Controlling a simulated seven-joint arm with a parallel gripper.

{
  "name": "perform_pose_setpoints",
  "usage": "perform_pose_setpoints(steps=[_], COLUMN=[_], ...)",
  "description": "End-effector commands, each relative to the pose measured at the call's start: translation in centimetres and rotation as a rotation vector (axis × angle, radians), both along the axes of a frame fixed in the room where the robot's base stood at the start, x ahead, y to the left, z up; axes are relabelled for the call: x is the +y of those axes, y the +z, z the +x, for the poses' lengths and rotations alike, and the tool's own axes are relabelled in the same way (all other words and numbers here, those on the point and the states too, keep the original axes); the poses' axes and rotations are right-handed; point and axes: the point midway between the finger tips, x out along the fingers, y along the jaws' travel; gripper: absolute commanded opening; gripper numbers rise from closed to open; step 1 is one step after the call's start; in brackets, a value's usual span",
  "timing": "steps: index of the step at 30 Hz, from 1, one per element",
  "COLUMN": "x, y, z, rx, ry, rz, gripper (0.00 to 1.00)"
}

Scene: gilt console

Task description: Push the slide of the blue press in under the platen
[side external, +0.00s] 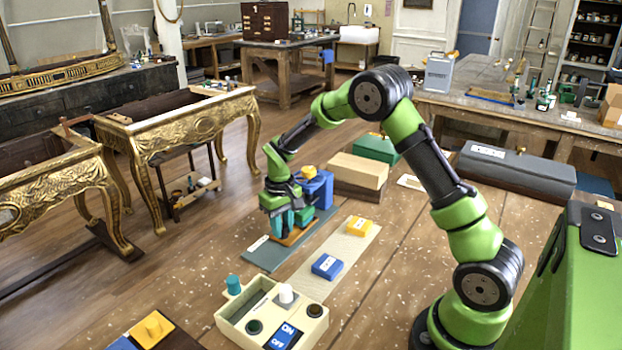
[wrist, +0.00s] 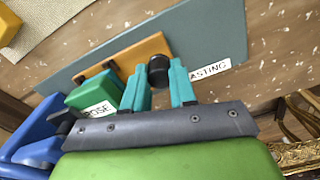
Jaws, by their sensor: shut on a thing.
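The blue press (side external: 319,190), with a yellow piece on top, stands at the far end of a grey-blue base plate (side external: 262,256); part of it shows at the lower left of the wrist view (wrist: 32,146). The orange slide (wrist: 152,47) lies on the plate in front of the press, mostly outside it. A green block (wrist: 92,93) with a partly hidden label sits at the slide's press side. My gripper (side external: 290,221) has teal fingers closed around a black knob (wrist: 158,71) at the slide's outer end. The space under the platen is hidden.
A pale strip (side external: 318,272) beside the plate carries a blue labelled block (side external: 327,266) and a yellow block (side external: 358,226). A cream control box (side external: 270,318) stands in front. Stacked boxes (side external: 358,171) stand behind the press. Gilt console tables (side external: 180,120) stand to the left.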

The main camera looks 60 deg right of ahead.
Motion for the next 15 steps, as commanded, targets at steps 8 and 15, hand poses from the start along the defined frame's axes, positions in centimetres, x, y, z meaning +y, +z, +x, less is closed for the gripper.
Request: perform_pose_setpoints(steps=[8,15], x=[-0.44,-0.38], y=[0.13,0.10], z=[0.06,0.04], rx=[-0.004,-0.003], ry=[-0.001,0.000], rz=[-0.002,-0.002], gripper=[0.00,0.52])
